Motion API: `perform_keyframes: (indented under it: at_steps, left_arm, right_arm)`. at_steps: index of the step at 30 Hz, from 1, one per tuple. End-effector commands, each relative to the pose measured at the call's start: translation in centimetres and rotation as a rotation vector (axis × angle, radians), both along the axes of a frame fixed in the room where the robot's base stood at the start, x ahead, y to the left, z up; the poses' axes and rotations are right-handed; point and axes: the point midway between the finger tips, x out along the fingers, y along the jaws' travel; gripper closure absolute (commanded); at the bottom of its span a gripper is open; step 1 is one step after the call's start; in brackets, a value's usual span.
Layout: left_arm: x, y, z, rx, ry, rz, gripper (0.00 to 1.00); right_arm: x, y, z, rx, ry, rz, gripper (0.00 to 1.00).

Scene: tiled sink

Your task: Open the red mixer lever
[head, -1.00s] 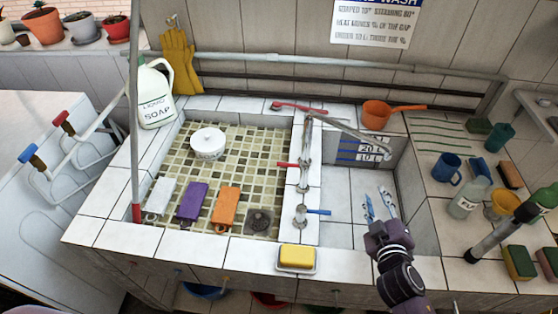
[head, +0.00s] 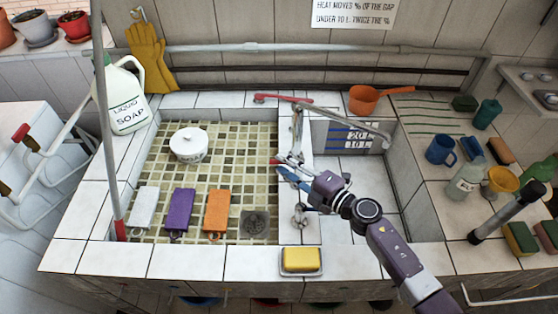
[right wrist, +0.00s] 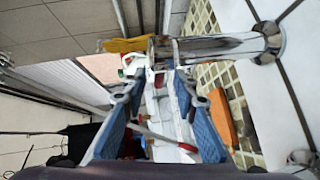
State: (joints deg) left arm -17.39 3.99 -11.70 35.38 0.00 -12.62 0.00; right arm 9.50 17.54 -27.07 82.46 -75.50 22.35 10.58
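A small red lever (head: 275,162) sticks out left from a chrome tap on the tiled divider between the two basins. A longer red lever (head: 283,98) lies at the back by the spout's base. My right gripper (head: 284,176) reaches in from the lower right, its blue-padded fingers beside the small red lever. In the right wrist view my right gripper (right wrist: 158,92) is open, fingers apart. A chrome tap part (right wrist: 215,46) crosses ahead of the fingertips, and a bit of red (right wrist: 158,80) shows between them. I cannot tell whether they touch. My left gripper is not in view.
The chrome spout (head: 350,122) reaches over the right basin. A lower chrome tap (head: 299,214) stands close under my right gripper. A yellow soap bar (head: 301,260) sits at the front edge. Bottles and cups crowd the right counter.

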Motion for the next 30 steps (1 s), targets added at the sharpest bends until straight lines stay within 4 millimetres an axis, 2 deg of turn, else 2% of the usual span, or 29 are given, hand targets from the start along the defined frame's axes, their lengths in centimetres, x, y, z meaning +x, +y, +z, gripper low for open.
perform_keyframes:
  at_steps: [6, 16, 24, 30]
  left_arm:
    - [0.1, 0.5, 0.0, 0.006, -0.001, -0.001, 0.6]
    - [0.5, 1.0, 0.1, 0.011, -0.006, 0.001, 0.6]
    - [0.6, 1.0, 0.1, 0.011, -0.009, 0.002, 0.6]
    - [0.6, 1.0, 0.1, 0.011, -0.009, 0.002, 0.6]
  right_arm:
    - [1.5, 1.5, -0.3, 0.002, 0.001, -0.002, 0.73]
    - [1.8, 1.8, -0.4, 0.001, 0.0, -0.002, 0.73]
    - [1.8, 1.8, -0.4, 0.001, 0.0, -0.002, 1.0]
    - [1.8, 1.7, -0.4, 0.0, 0.001, -0.002, 1.0]
